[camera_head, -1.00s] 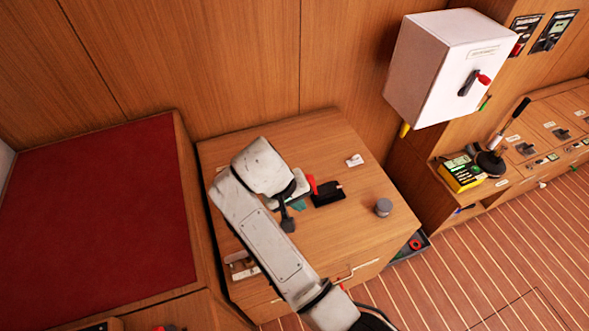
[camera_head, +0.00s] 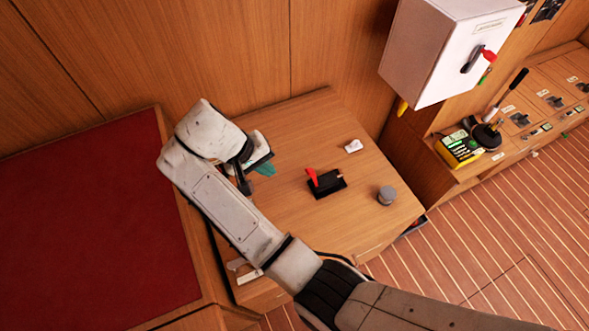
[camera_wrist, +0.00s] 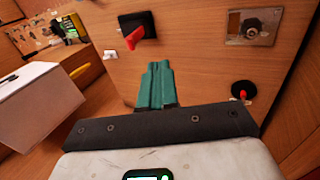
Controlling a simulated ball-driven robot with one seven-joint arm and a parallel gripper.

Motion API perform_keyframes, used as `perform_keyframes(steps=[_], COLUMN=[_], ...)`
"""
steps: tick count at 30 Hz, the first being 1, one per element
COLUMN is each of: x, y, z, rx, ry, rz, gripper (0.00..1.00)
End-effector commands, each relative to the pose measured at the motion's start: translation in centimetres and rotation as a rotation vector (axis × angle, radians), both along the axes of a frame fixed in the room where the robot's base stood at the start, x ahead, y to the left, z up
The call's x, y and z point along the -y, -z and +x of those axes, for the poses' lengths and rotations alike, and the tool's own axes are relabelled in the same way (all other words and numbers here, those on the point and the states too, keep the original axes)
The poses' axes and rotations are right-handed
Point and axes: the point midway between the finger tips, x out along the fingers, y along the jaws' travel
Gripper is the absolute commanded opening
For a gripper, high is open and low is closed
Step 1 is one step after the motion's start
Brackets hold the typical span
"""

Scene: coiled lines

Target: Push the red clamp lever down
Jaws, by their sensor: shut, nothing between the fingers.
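The red clamp lever (camera_head: 312,177) stands up at a tilt from its black base (camera_head: 328,187) on the wooden cabinet top. It also shows in the wrist view as a red lever (camera_wrist: 135,38) on a black base (camera_wrist: 143,20), beyond my fingertips and a little to the left. My gripper (camera_head: 266,169) has teal fingers and is to the left of the lever in the head view, apart from it. In the wrist view my gripper (camera_wrist: 159,66) is shut, its fingers together and empty. My arm hides part of the cabinet top.
A grey round knob (camera_head: 387,195) and a small white fitting (camera_head: 354,146) are on the cabinet top (camera_head: 300,225). A white wall box (camera_head: 435,50) hangs to the right. A metal plate with a knob (camera_wrist: 253,25) shows in the wrist view. Space around the lever is clear.

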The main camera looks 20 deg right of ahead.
Motion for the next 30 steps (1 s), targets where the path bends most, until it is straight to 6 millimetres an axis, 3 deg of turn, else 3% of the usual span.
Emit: perform_keyframes(steps=[5, 19, 24, 30], x=[0.6, 4.5, 6.9, 8.2], y=[1.2, 9.1, 8.4, 8.3], z=[0.0, -0.2, -0.1, -0.1], rx=[-0.003, -0.004, 0.0, 0.0], ry=[0.001, 0.002, 0.002, 0.001], rz=[0.0, 0.0, 0.0, 0.0], gripper=[0.0, 0.0, 0.0, 0.0])
